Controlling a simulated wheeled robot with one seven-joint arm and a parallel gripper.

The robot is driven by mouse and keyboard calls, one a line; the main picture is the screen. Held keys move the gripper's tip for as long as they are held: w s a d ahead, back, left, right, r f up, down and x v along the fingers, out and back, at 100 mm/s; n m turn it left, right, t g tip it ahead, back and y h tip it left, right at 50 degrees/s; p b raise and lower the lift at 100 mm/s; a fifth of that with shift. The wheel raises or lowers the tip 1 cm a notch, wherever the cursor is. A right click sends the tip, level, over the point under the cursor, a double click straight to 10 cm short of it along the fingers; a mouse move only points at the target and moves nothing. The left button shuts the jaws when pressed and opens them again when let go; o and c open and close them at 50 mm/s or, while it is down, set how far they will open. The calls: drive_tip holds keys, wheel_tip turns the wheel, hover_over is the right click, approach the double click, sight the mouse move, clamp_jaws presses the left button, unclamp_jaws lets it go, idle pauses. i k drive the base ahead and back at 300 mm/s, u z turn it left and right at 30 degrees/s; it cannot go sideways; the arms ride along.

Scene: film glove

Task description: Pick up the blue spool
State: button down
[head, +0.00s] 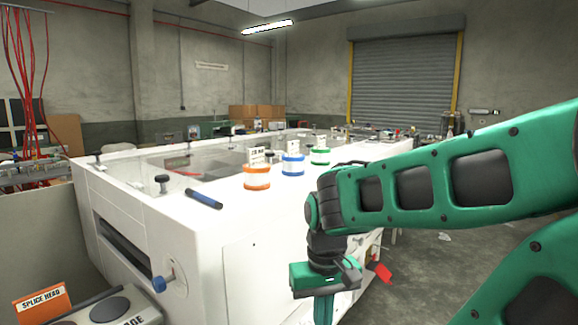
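The blue spool (293,164) is a short white cylinder with blue bands. It stands upright on the white top of the large machine, between an orange spool (257,176) and a green spool (320,156). My gripper (324,308) hangs pointing down at the bottom centre, in front of the machine's near side. It is nearer to the camera than the blue spool, well apart from it. Its fingertips are cut off by the lower frame edge, so I cannot see whether it is open or what is between them.
A dark blue tube (204,199) lies on the machine top (225,225), left of the spools. Small white cards stand behind the spools. Open floor (470,255) lies right of the machine.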

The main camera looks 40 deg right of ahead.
sight(293, 163)
drive_tip(key=u, duration=2.35)
drive_tip(key=k, duration=1.3)
drive_tip(key=z, duration=2.15)
